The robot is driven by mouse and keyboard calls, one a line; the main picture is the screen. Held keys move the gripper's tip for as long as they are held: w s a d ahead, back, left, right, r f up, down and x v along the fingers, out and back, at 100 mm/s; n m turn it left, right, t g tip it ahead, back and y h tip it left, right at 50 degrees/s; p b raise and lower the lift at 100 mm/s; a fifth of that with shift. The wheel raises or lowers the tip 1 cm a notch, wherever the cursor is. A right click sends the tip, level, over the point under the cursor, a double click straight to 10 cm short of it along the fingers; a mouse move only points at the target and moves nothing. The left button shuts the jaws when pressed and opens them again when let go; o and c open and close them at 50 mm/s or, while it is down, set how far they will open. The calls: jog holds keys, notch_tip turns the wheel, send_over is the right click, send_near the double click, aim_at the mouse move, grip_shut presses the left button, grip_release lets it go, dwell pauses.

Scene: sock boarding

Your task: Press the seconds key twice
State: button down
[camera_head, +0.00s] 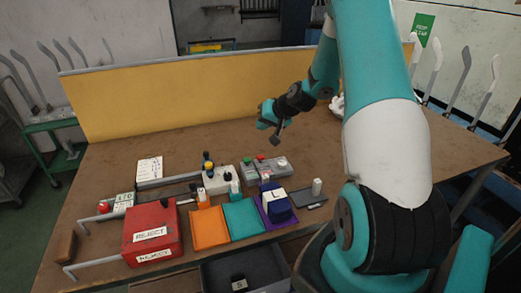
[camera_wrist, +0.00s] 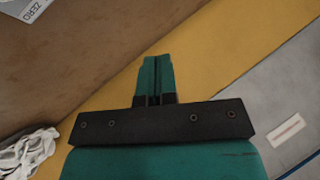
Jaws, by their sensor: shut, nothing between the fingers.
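A grey box with a green and a red button (camera_head: 264,162) and small pale keys stands at the middle of the table. A white box with a yellow and a black knob (camera_head: 218,180) stands to its left. I cannot read which key is the seconds key. My gripper (camera_head: 262,124) is up above the back of the table, behind the grey box and touching nothing. In the wrist view its fingers (camera_wrist: 156,78) are shut together and empty, pointing toward a yellow panel (camera_wrist: 215,80). No key shows in the wrist view.
A red REJECT box (camera_head: 150,232), an orange tray (camera_head: 209,235), a teal tray (camera_head: 243,222) and a purple tray (camera_head: 281,220) line the front. A yellow panel borders the back. White cloth (camera_wrist: 25,150) lies bottom left in the wrist view.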

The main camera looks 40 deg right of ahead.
aim_at(262, 156)
jog(key=shift+f, duration=0.15)
notch_tip(262, 156, down, 9)
jog(key=b, duration=0.6)
jog(key=shift+r, duration=0.2)
dwell(1.8)
jog(key=shift+f+b, duration=0.45)
jog(key=shift+b, duration=0.1)
jog(key=shift+f+b, duration=0.55)
jog(key=shift+f, duration=0.1)
dwell(0.6)
jog(key=shift+r, duration=0.15)
jog(key=shift+r+p, duration=0.8)
jog(key=shift+r, duration=0.2)
jog(key=shift+r+p, duration=1.7)
jog(key=shift+r, duration=0.75)
